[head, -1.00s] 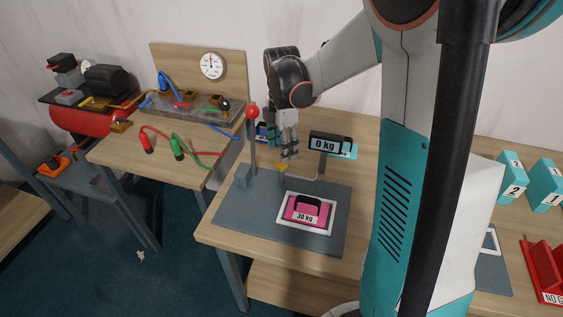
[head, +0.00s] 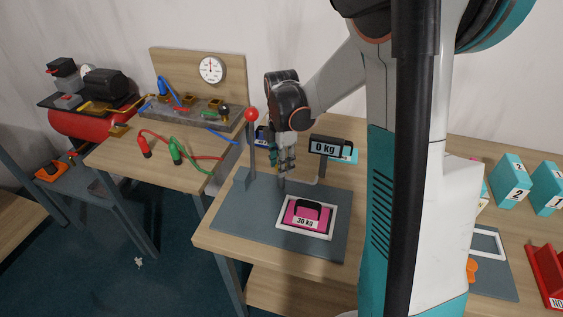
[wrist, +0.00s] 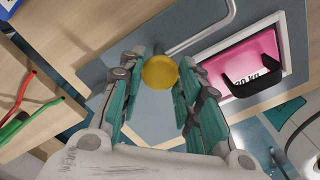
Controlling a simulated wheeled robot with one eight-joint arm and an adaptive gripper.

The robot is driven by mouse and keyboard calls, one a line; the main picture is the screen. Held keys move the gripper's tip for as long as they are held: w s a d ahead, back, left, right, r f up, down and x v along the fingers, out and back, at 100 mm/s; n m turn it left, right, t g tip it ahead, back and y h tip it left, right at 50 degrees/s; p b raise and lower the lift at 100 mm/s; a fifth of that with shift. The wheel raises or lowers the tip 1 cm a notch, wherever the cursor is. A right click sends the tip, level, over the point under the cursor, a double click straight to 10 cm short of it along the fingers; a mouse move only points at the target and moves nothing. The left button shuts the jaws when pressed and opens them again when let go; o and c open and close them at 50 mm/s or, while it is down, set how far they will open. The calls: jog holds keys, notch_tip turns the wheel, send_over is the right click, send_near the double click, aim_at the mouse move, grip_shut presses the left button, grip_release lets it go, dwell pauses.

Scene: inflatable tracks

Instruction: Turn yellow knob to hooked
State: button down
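The round yellow knob (wrist: 160,72) shows in the wrist view between the tips of my gripper's teal fingers. My gripper (head: 283,180) points down over the back part of the grey plate in the head view, and its fingers hide the knob there. The fingers are apart, one on each side of the knob, very close to its rim. I cannot tell whether they touch it. A bent metal rod (wrist: 202,32) runs beside the knob. The lever with a red ball (head: 251,114) stands upright just left of my gripper.
A pink 30 kg weight (head: 307,213) sits in a white frame on the grey plate (head: 240,222). A 0 kg display (head: 325,147) stands right of my gripper. Red and green cables (head: 177,152) lie on the left table. Teal numbered blocks (head: 511,178) stand at right.

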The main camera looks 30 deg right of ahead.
jog(key=shift+m, duration=0.3)
jog(key=m, duration=0.3)
jog(key=shift+m+p, duration=0.35)
jog(key=shift+m, duration=2.05)
jog(key=c, duration=1.1)
grip_release()
jog(key=shift+r, duration=0.1)
notch_tip(320, 180, up, 12)
jog(key=shift+f, duration=0.1)
